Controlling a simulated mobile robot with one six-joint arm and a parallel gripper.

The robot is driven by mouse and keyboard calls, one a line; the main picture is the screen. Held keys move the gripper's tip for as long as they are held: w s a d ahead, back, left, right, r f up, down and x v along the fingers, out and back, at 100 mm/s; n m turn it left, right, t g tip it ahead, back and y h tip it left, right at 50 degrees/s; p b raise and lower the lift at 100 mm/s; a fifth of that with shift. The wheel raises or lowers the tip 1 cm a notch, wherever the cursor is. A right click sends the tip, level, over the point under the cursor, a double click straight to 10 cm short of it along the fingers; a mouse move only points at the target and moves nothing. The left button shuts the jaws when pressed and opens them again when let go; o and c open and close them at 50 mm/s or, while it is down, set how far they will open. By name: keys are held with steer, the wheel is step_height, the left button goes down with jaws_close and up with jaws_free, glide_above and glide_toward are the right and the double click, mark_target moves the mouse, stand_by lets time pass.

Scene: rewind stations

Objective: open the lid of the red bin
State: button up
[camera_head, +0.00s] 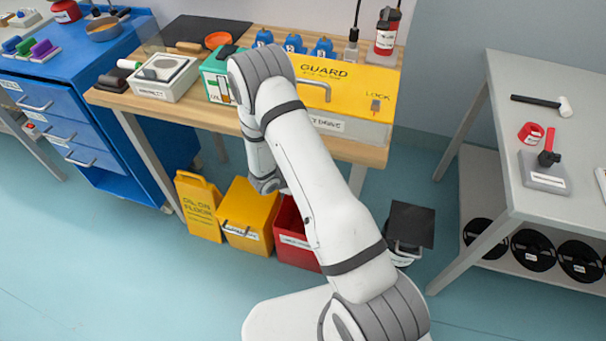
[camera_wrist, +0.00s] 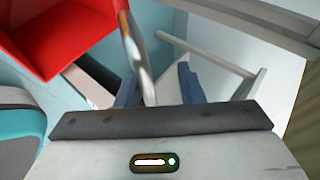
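The red bin (camera_head: 296,251) stands on the floor in front of the wooden bench, with a white label on its front. My arm covers its right side, and its top shows as a darker red area; I cannot tell how its lid stands. In the wrist view a large red shape (camera_wrist: 70,30), likely the bin or its lid, fills the upper left. My gripper (camera_wrist: 159,82) shows two blue fingers set apart, with a curved metal bar (camera_wrist: 138,55) running near the left one. I cannot tell whether they touch. In the head view my gripper is hidden behind my arm.
A yellow bin (camera_head: 247,222) and a yellow floor sign (camera_head: 199,206) stand left of the red bin. A dark-topped grey bin (camera_head: 409,226) stands to the right. The wooden bench (camera_head: 352,150) overhangs behind. A grey table (camera_head: 550,190) is at far right. Open floor lies at front left.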

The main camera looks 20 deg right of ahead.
steer(key=v, duration=0.7)
steer(key=shift+a+r, duration=0.25)
steer(key=shift+s, duration=0.25)
